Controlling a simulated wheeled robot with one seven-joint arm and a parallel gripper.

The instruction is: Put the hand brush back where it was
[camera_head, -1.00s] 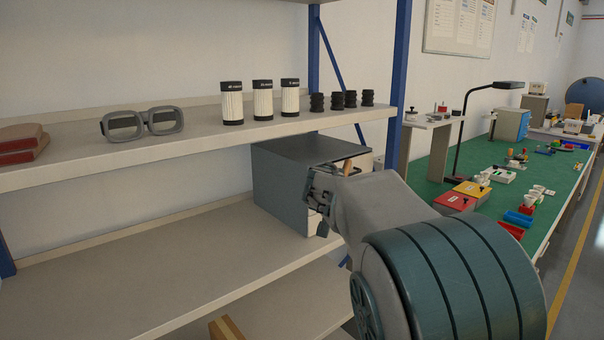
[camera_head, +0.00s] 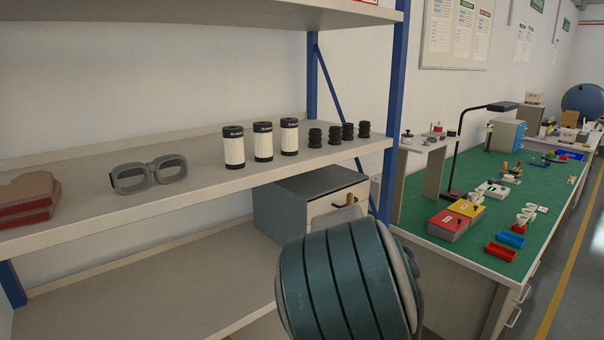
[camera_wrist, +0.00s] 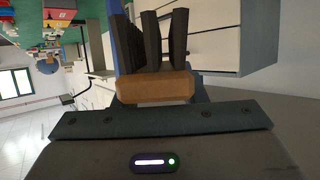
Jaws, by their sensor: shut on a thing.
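The hand brush shows as a brown wooden block, likely its handle (camera_wrist: 155,88), across the front of my palm in the wrist view. A small brown tip (camera_head: 350,198) of it shows above my arm in the head view. My gripper (camera_wrist: 153,20) is shut on the brush; dark upright bars stand beyond the handle, and I cannot tell fingers from bristles there. In the head view my own arm hides the gripper and most of the brush, in front of the grey drawer cabinet (camera_head: 290,203) on the lower shelf.
The upper shelf (camera_head: 90,213) holds goggles (camera_head: 149,175), filter cartridges (camera_head: 263,142), black ribbed parts (camera_head: 348,132) and red-brown blocks (camera_head: 28,200). The lower shelf (camera_head: 150,290) is bare left of the cabinet. A blue post (camera_head: 393,110) stands between shelf and green bench (camera_head: 480,240).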

